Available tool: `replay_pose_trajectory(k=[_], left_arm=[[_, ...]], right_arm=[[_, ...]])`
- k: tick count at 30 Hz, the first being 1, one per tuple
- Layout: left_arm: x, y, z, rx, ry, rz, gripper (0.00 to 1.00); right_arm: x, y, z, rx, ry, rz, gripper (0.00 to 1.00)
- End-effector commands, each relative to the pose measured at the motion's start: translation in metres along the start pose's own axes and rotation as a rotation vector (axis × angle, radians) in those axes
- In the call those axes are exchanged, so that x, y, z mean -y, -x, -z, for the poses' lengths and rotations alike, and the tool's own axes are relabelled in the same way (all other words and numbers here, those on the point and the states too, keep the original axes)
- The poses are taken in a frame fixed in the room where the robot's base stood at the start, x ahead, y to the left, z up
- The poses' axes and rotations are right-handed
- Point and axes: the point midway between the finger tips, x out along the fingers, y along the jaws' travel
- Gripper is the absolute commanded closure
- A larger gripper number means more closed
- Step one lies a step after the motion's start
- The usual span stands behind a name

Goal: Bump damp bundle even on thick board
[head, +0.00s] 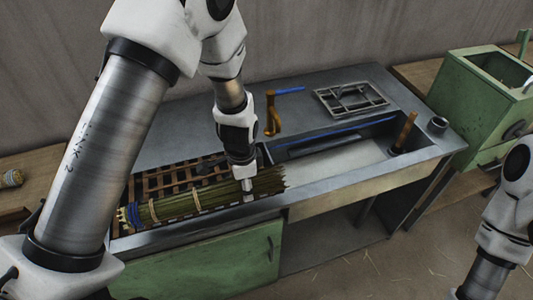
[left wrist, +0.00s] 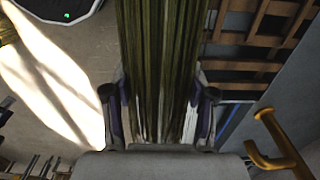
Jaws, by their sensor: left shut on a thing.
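A long bundle (head: 210,199) of green-brown stalks lies level along the front of the metal bench, with pale ties around it and a blue-and-yellow end at the left. Its loose, brushy end points right. My left gripper (head: 247,190) comes down from above and is shut on the bundle towards its right end. In the left wrist view the bundle (left wrist: 160,60) runs between the two fingers. I cannot tell whether the bundle rests on the bench or hangs slightly above it. I cannot make out the thick board for sure. My right gripper is out of view.
A brown lattice rack (head: 165,182) lies behind the bundle. A sink basin (head: 340,162) holds an upright wooden handle (head: 405,130). An orange-brown tap (head: 272,115) stands behind.

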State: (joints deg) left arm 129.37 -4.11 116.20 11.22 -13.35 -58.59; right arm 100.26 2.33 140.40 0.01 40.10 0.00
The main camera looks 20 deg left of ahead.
Motion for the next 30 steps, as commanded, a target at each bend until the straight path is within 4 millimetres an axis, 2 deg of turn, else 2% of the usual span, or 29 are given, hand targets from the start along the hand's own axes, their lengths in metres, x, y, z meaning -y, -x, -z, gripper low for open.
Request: replay_pose_trajectory(k=[7,10,14,16,21,25,30], left_arm=[[0.000,0.001,0.002,0.002,-0.006,0.006,0.80],[0.008,0.006,0.017,-0.005,0.004,0.036,0.80],[0.013,0.012,0.034,-0.012,0.223,0.040,0.80],[0.014,0.016,0.042,-0.016,0.385,0.035,0.80],[0.013,0.020,0.050,-0.009,0.752,0.008,0.80],[0.011,0.020,0.049,0.000,0.878,-0.001,0.80],[0.011,0.020,0.049,0.000,0.891,-0.001,0.80]], right_arm=[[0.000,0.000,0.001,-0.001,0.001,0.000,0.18],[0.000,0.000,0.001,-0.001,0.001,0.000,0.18],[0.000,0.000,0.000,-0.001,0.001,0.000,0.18],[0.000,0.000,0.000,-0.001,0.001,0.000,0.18],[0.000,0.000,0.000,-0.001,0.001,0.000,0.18],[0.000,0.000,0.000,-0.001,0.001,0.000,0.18],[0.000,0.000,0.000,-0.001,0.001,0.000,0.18]])
